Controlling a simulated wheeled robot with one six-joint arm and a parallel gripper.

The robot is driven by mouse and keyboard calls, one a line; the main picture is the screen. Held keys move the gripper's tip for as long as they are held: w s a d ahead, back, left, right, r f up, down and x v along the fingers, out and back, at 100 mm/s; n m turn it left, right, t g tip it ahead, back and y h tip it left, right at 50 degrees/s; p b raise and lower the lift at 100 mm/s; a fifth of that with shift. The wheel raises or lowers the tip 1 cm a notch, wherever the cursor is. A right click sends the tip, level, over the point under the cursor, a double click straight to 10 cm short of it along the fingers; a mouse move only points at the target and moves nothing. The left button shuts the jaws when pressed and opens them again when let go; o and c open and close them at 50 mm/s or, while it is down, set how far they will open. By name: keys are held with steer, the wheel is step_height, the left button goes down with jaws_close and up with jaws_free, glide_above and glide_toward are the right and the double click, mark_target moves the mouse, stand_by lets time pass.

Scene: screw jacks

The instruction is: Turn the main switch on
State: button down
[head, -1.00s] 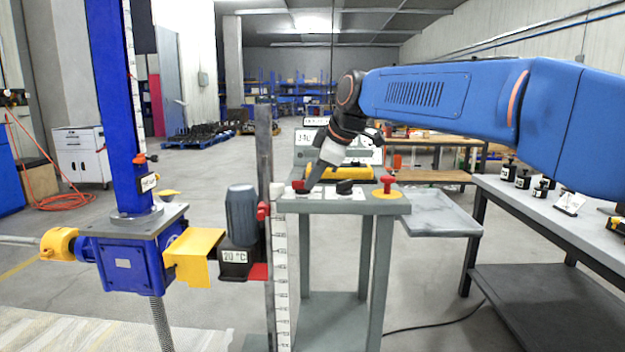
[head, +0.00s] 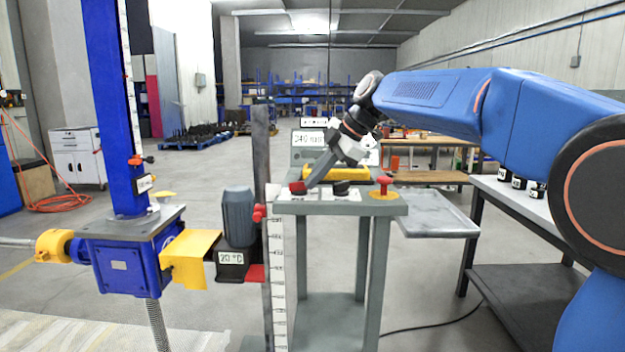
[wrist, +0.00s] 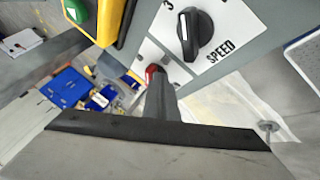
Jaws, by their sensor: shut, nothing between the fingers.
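A small red knob (head: 297,187) sits at the left end of the grey control stand's top (head: 340,208); its label cannot be read, and it looks like the main switch. My gripper (head: 312,183) is shut and empty, pointing down and left, with its tip right beside the red knob. I cannot tell whether they touch. In the wrist view, the red knob (wrist: 152,71) shows just past the fingertips (wrist: 158,80), partly hidden by them. A black SPEED knob (wrist: 190,38) on a white plate is close by; it also shows in the head view (head: 341,188).
A red mushroom button (head: 384,184) on a yellow disc sits at the stand's right end. A yellow box (wrist: 112,18) with a green button (wrist: 75,10) lies behind the knobs. A blue screw jack (head: 130,260) stands left. A display (head: 309,139) stands behind.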

steer(key=w+n+g, duration=0.1)
steer(key=n+g, duration=0.1)
steer(key=w+n+g, duration=0.1)
steer(key=n, duration=0.2)
steer(key=shift+w+d+n+g, duration=0.15)
steer(key=shift+n+g, duration=0.15)
steer(key=shift+g, duration=0.1)
steer(key=shift+w+a, duration=0.25)
steer(key=shift+w, duration=0.45)
steer(key=shift+w+a+r, duration=0.1)
steer(key=shift+w+a, duration=0.05)
steer(key=shift+w, duration=0.15)
steer(key=shift+s+a+y, duration=0.15)
steer(key=shift+a+y, duration=0.1)
steer(key=shift+y, duration=0.05)
